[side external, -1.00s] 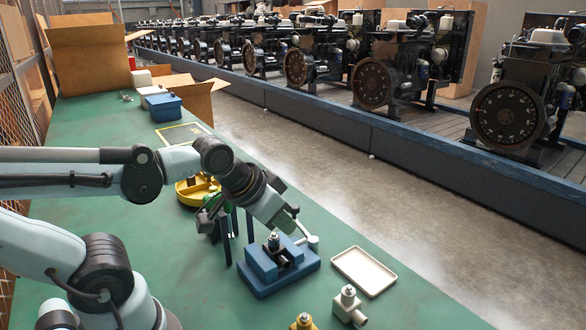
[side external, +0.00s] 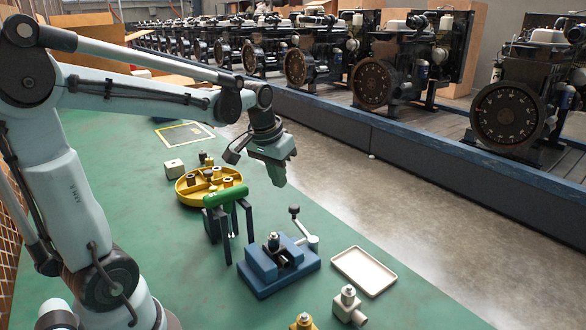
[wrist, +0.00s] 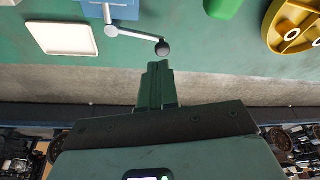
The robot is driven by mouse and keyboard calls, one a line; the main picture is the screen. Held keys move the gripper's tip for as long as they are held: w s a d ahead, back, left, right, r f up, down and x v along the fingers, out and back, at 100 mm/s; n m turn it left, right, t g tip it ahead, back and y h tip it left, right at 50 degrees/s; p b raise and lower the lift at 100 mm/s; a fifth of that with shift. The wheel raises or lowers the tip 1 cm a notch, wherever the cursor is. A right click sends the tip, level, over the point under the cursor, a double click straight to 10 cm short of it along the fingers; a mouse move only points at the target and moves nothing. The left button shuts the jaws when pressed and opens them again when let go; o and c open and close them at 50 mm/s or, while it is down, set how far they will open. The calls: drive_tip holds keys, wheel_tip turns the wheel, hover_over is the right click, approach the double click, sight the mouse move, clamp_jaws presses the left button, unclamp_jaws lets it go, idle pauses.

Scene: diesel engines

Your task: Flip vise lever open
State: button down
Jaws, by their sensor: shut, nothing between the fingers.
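The blue vise (side external: 277,263) stands on the green bench with a small metal fitting (side external: 273,241) upright between its jaws. Its lever (side external: 305,231) is a light metal arm with a dark ball knob at the right side of the vise, and the knob end points up. In the wrist view the lever (wrist: 135,34) runs from the blue vise (wrist: 112,8) to the dark knob (wrist: 162,48), just beyond my fingertips. My gripper (side external: 282,181) is shut and empty, above and behind the lever, apart from it. Its closed fingers also show in the wrist view (wrist: 157,68).
A white tray (side external: 363,271) lies right of the vise. A green-handled stand (side external: 228,210) and a yellow round tray (side external: 188,196) with several parts are to the left. Fittings (side external: 347,305) sit at the front. The bench edge and open floor lie behind my gripper.

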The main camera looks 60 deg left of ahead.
sight(294, 211)
drive_tip(key=x, duration=0.9)
drive_tip(key=shift+w, duration=0.1)
idle(0.3)
drive_tip(key=shift+w+m, duration=0.2)
drive_tip(key=shift+m, duration=0.4)
drive_tip(key=shift+w+m+h, duration=0.2)
drive_tip(key=shift+m+h, duration=0.2)
drive_tip(key=shift+m, duration=0.2)
drive_tip(key=shift+w+m, duration=0.2)
drive_tip(key=shift+m, duration=0.2)
